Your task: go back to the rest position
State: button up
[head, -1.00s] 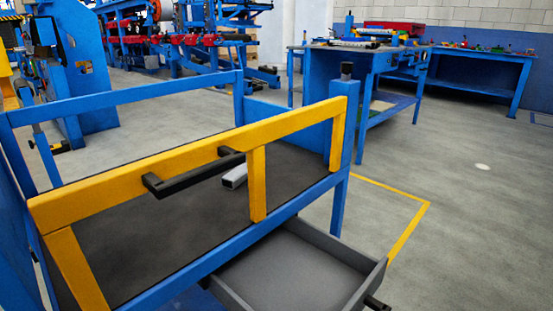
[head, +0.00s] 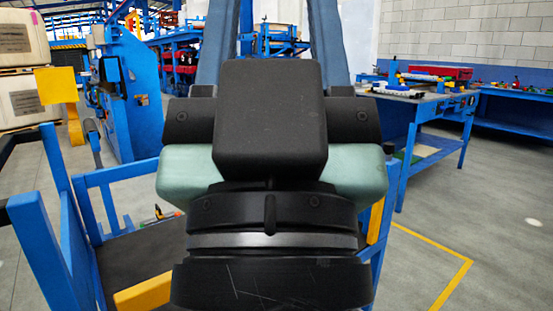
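The end of my arm fills the middle of the head view, close to the camera. Its black housing, pale green side parts and ringed black collar show. My gripper (head: 270,120) appears to be part of this black mass, but I cannot make out separate fingertips or whether it is open. Nothing held can be seen. Behind it, the blue cart (head: 60,240) shows at the lower left, with part of its yellow bar (head: 147,291). Most of the cart and its drawer are hidden or out of view.
A tool with orange and green parts (head: 158,214) lies on the cart's dark deck. A blue workbench (head: 428,112) stands behind on the right. Stacked pale boxes (head: 25,100) are at the far left. The grey floor on the right is clear around a yellow line (head: 450,285).

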notch_tip(320, 180, up, 38)
jog(key=p, duration=3.6)
jog(key=shift+w+f+p, duration=0.15)
jog(key=shift+p, duration=0.25)
